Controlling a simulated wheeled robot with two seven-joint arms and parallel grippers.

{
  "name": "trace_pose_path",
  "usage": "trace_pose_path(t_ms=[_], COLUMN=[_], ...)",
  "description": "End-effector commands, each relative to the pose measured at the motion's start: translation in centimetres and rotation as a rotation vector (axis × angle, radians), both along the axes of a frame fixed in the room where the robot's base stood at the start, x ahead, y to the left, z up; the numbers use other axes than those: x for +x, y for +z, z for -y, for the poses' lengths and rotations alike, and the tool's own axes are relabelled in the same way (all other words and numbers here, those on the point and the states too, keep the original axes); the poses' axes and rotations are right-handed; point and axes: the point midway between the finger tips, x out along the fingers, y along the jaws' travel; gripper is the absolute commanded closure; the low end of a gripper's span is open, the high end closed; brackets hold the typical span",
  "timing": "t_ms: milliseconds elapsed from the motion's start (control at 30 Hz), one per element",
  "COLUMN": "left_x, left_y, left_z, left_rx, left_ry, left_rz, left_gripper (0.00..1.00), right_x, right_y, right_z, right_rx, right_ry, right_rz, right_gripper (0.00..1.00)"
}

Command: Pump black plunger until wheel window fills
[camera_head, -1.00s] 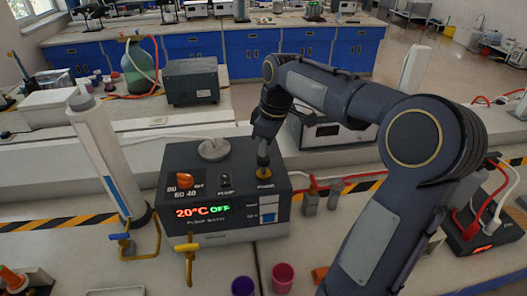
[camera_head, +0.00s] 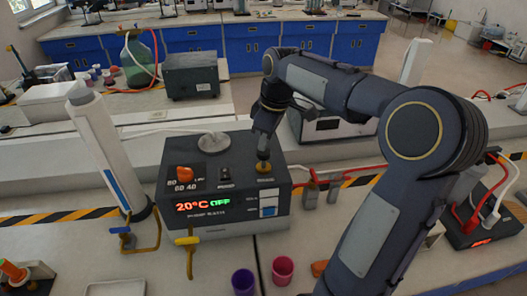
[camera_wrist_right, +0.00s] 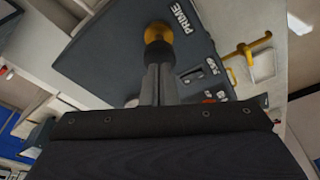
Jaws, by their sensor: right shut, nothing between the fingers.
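A dark box-shaped bath (camera_head: 225,190) stands on the bench with a red and green display reading 20°C OFF. A small white-and-blue window (camera_head: 268,205) is on the front face at right. I see no left gripper.
A white cylinder (camera_head: 105,150) leans left of the bath. A yellow-handled tap (camera_head: 188,250) sticks out in front. A purple cup (camera_head: 243,282) and a pink cup (camera_head: 283,270) stand at the front. A grey instrument (camera_head: 320,130) is behind my right arm.

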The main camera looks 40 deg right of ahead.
Motion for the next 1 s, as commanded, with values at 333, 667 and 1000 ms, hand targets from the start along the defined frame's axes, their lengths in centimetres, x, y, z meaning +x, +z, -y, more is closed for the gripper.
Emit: trace_pose_path(t_ms=[333, 667, 1000], left_x=[0.0, 0.0, 0.0], left_y=[-1.2, -1.9, -1.3], left_z=[0.0, 0.0, 0.0], left_rx=[0.0, 0.0, 0.0], left_ry=[0.0, 0.0, 0.0], left_rz=[0.0, 0.0, 0.0], left_gripper=[0.66, 0.66, 0.66], right_x=[0.0, 0.0, 0.0], right_y=[-1.6, -2.7, -2.1], right_z=[0.0, 0.0, 0.0], right_rx=[0.001, 0.0, 0.0], right_ry=[0.0, 0.0, 0.0], right_rz=[-0.001, -0.001, -0.001], right_gripper=[1.0, 1.0, 1.0])
